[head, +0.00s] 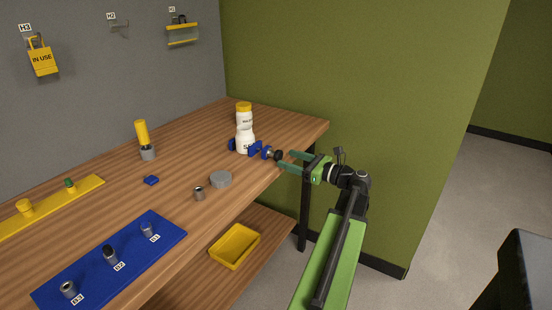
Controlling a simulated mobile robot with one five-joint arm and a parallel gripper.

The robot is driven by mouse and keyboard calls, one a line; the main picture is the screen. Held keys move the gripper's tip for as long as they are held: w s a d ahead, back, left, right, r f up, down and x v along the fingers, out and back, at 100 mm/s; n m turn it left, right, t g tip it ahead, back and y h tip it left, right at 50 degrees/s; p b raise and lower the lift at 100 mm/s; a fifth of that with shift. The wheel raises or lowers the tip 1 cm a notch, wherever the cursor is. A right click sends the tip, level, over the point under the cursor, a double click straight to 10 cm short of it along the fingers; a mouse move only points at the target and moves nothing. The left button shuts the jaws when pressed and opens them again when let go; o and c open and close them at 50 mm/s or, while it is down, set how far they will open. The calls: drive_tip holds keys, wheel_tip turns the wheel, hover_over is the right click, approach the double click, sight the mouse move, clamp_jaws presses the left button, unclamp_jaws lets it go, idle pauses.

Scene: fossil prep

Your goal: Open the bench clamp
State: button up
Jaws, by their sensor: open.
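The blue bench clamp (255,148) sits at the right front edge of the table, with blue parts on both sides of a white bottle (245,140) with a yellow cap. I cannot tell whether its jaws touch the bottle. A dark knob (278,155) sticks out of the clamp toward the right. My gripper (285,159) is open, its green fingers pointing left at the knob. The fingertips are at or very near the knob; I cannot tell whether they touch it.
A grey disc (221,179), a small metal cup (198,193) and a blue block (151,180) lie on the wooden table (185,155). A blue board (130,270) holds several pieces. A yellow tray (235,245) is on the lower shelf. A green wall stands behind.

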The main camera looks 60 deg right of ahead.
sight(281, 157)
drive_tip(key=w, duration=0.5)
drive_tip(key=shift+w, duration=0.2)
drive_tip(key=c, duration=1.3)
drive_tip(key=shift+n, duration=0.8)
clamp_jaws()
